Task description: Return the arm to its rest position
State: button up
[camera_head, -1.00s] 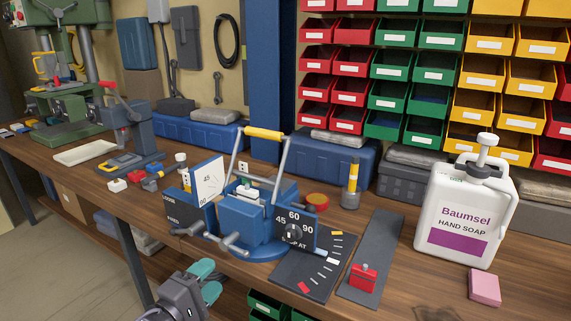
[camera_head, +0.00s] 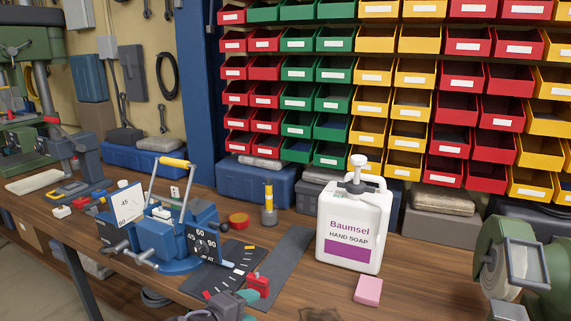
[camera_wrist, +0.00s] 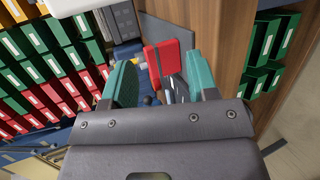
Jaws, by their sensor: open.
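My gripper (camera_head: 238,303) is at the bottom edge of the head view, by the bench's front edge, with teal finger pads. In the wrist view, the fingers of my gripper (camera_wrist: 162,82) stand apart with nothing clamped between them. A red block (camera_head: 258,284) sits on a dark grey strip (camera_head: 285,255), just beyond the gripper. The red block (camera_wrist: 166,62) also shows past the fingertips in the wrist view. Most of my arm is out of frame.
A blue fixture (camera_head: 168,240) with a raised yellow-handled lever stands left of my gripper. A soap bottle (camera_head: 352,232) and a pink block (camera_head: 368,291) stand to the right. A green machine (camera_head: 515,260) is at far right. Bins (camera_head: 395,70) line the wall.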

jog(key=d+m+g+p, duration=0.1)
jog(key=d+g+p, duration=0.1)
jog(key=d, duration=0.2)
jog(key=w+d+m+g+y+p, duration=0.1)
jog(key=d+m+g+p, duration=0.1)
jog(key=d, duration=0.2)
jog(key=d+r+m+g+p, duration=0.1)
jog(key=d+g+p, duration=0.1)
jog(key=d, duration=0.2)
jog(key=shift+w+d, duration=0.2)
jog(key=shift+d, duration=0.2)
jog(key=d+m+g+y+p, duration=0.1)
jog(key=d+p, duration=0.1)
jog(key=d, duration=0.1)
jog(key=s+d+r+m+g+y+p, duration=0.1)
jog(key=d+m+p, duration=0.1)
jog(key=s+d+r+m+g+y+p, duration=0.1)
jog(key=d+y+p, duration=0.1)
jog(key=d, duration=0.1)
jog(key=shift+d+g, duration=0.35)
jog(key=shift+g, duration=0.05)
jog(key=shift+s+d+r+m+g+y+p, duration=0.2)
jog(key=shift+s+d+m+y+p, duration=0.15)
jog(key=shift+d+m+y, duration=0.25)
jog(key=shift+s+d+r+m+g+y+p, duration=0.15)
jog(key=shift+s+d+m+y+p, duration=0.15)
jog(key=shift+d+m+y, duration=0.35)
jog(key=shift+s+d+r+m+g+y+p, duration=0.2)
jog(key=shift+s+d+m+y+p, duration=0.2)
jog(key=shift+d+y, duration=0.3)
